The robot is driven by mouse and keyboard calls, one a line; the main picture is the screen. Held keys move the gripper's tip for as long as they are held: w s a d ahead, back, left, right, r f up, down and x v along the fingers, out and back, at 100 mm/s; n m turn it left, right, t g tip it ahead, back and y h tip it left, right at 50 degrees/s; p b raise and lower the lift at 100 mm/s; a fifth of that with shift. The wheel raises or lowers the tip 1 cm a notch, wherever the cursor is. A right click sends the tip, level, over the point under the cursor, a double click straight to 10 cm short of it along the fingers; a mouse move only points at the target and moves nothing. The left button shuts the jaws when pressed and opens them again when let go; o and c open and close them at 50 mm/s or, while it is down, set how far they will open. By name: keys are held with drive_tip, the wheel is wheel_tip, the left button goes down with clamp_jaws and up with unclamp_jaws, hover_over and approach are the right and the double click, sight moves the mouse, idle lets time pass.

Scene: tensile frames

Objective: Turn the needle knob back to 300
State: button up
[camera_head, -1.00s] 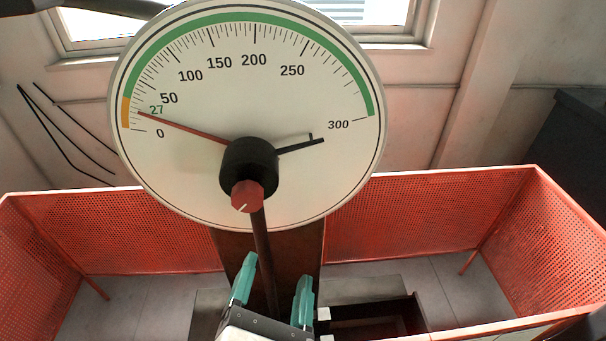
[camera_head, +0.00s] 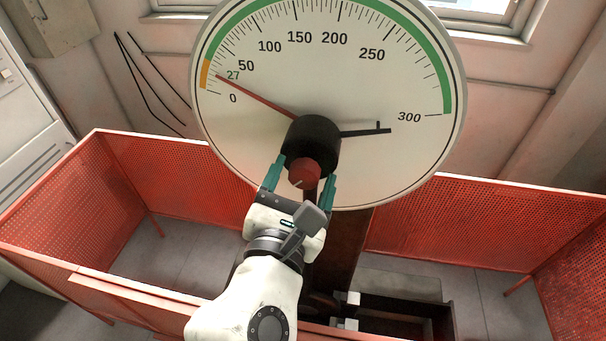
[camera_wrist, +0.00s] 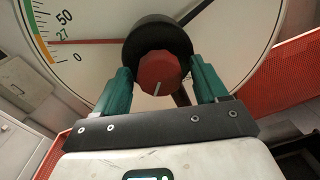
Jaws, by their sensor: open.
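The red needle knob (camera_head: 304,173) sits on the black hub (camera_head: 312,143) of a round white dial (camera_head: 400,165). A pale line marks the knob's face. The red needle (camera_head: 255,98) points near the printed 27, and the black pointer (camera_head: 365,132) lies right of the hub, a little short of the 300 mark. My gripper (camera_head: 300,180) is open, with one teal finger on each side of the knob. In the wrist view the knob (camera_wrist: 158,72) stands between the spread fingertips (camera_wrist: 158,82), with visible gaps beside it.
Red perforated panels (camera_head: 470,225) surround the base of the dial. A dark frame (camera_head: 405,320) with white blocks stands low at the right. A white cabinet (camera_head: 25,130) is at the far left. The space in front of the dial face is otherwise clear.

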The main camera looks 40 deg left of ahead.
drive_tip(key=shift+w+a, duration=0.1)
drive_tip(key=shift+w, duration=0.1)
drive_tip(key=c, duration=1)
